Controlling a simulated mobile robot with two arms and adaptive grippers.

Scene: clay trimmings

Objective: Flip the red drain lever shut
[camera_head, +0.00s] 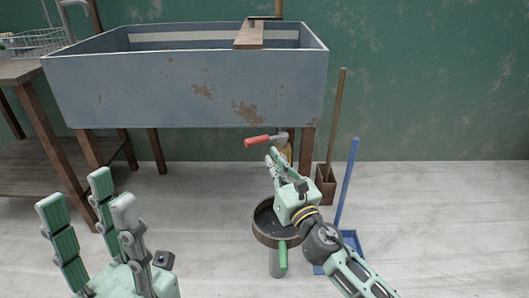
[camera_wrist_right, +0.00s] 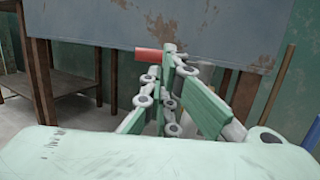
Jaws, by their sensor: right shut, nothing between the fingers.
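The red drain lever (camera_head: 257,140) shows under the front right part of the blue-grey sink (camera_head: 180,85). Its red grip points left from a metal joint beside a brass-coloured valve body. My right gripper (camera_head: 274,155) is just below the lever, fingers together and empty. I cannot tell whether it touches the lever. In the right wrist view the red grip (camera_wrist_right: 148,55) shows just beyond the fingertips, and the fingers hide the valve. My left gripper (camera_head: 88,200) is low at the left, its fingers spread and empty, far from the lever.
A wooden table (camera_head: 18,72) is at the left. A board (camera_head: 249,38) lies across the sink.

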